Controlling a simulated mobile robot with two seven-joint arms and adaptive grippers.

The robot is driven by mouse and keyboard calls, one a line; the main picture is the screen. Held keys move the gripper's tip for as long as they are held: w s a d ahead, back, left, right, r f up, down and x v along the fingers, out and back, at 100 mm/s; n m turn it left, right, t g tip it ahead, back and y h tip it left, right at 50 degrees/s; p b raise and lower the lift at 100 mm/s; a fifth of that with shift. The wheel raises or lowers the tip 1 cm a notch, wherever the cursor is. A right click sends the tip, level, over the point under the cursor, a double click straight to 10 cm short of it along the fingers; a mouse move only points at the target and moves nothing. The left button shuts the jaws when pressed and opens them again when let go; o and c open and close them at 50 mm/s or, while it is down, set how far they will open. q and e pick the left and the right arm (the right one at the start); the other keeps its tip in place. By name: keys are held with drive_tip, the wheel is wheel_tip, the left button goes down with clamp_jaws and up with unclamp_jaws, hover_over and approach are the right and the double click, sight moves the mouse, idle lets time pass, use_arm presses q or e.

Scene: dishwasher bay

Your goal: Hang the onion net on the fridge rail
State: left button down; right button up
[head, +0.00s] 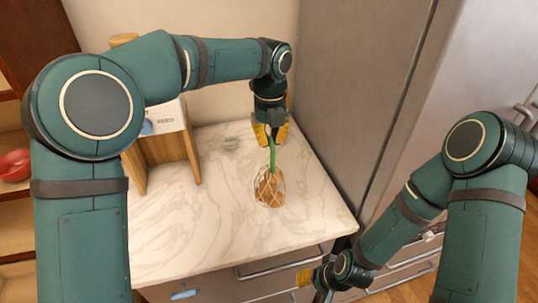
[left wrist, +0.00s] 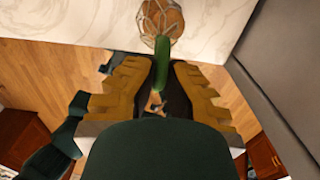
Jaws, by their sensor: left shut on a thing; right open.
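The onion net (head: 269,188) is a pale mesh bag with brown onions in it and a green strap (head: 272,155) on top. My left gripper (head: 271,134) is shut on the strap, with the net below it over the marble counter. I cannot tell if the net's bottom touches the counter. In the left wrist view the strap (left wrist: 162,62) runs between the fingers (left wrist: 161,78) to the net (left wrist: 161,18). My right gripper (head: 310,281) is low, in front of the counter, open and partly hidden. The fridge (head: 355,85) stands at the right; I cannot make out its rail clearly.
Drawers (head: 220,288) are below. A red bowl (head: 15,165) sits on the left shelf.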

use_arm(q)
drive_tip(key=shift+w+f, duration=0.15)
drive_tip(key=shift+f, duration=2.3)
drive_tip(key=c, duration=1.1)
unclamp_jaws()
drive_tip(key=shift+f, duration=0.15)
drive_tip(key=shift+c, duration=0.2)
wheel_tip(320, 180, up, 12)
drive_tip(key=shift+r+p, duration=0.2)
drive_tip(key=shift+p, duration=0.35)
drive_tip(key=shift+f, duration=0.1)
